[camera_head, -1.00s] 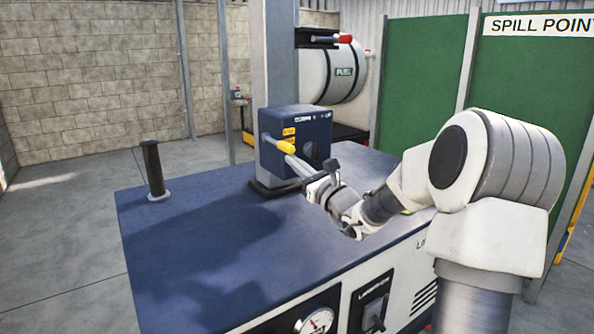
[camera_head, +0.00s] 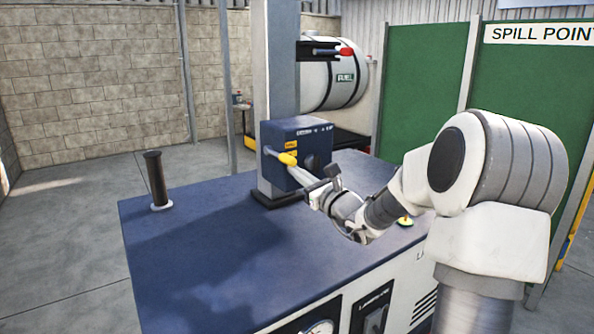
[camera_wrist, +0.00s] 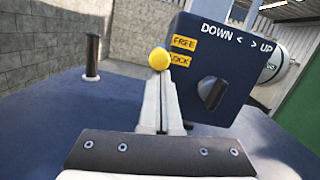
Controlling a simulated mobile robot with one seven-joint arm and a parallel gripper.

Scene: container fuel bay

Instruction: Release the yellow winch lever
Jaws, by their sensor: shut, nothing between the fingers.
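The yellow winch lever (camera_head: 287,159) sticks out from the left part of the blue winch box (camera_head: 309,140). In the wrist view its round yellow knob (camera_wrist: 158,59) shows just past my fingertips, beside yellow FREE and LOCK labels (camera_wrist: 183,50) on the box (camera_wrist: 240,70). My gripper (camera_head: 302,175) is shut and empty, its fingers pointing at the knob. In the wrist view the closed fingers (camera_wrist: 160,82) end right at or just short of the knob; I cannot tell whether they touch it. The lever's shaft is partly hidden.
The box stands by a grey post (camera_head: 275,70) on a blue bench top (camera_head: 200,250). A black upright handle (camera_head: 156,180) stands at the left. The front left of the top is clear.

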